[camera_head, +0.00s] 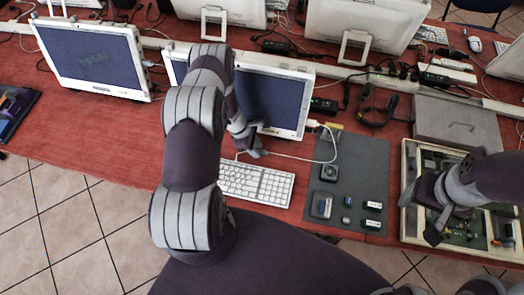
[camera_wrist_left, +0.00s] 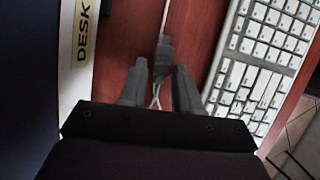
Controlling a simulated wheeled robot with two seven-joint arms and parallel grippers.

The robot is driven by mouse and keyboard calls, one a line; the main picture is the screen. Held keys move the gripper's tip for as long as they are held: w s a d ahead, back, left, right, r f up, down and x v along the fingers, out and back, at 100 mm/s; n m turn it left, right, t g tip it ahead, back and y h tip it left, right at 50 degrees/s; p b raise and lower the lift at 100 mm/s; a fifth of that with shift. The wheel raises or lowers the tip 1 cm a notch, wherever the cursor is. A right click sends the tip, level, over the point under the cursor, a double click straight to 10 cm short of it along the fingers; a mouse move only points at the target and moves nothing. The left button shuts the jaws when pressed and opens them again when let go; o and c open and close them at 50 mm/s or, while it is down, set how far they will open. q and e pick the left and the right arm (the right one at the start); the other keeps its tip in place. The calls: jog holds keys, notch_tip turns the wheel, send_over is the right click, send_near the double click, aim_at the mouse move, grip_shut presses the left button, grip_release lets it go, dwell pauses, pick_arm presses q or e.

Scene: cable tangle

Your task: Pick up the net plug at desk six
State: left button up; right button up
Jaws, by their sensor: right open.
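In the left wrist view, a grey net plug (camera_wrist_left: 163,48) on a pale cable lies on the red desktop. It lies between the fingers of my left gripper (camera_wrist_left: 160,70), which is open with a gap visible on each side of the plug. In the head view my left gripper (camera_head: 251,150) is low, just in front of the middle monitor (camera_head: 290,98); the plug is hard to make out there. A white cable (camera_head: 332,148) loops right from that spot. My right gripper (camera_head: 436,222) is open and empty over the parts tray (camera_head: 407,195). A label reading "DESK" (camera_wrist_left: 82,40) shows; its number is hidden.
A white keyboard (camera_head: 257,183) lies just in front of my left gripper, and in the wrist view it is close on the right (camera_wrist_left: 255,65). A grey mat (camera_head: 372,160) with small parts lies to its right. A grey case (camera_head: 457,122) and black cables (camera_head: 378,105) are behind.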

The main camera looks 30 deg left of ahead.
pick_arm(q)
grip_shut()
jog(key=shift+r, duration=0.1)
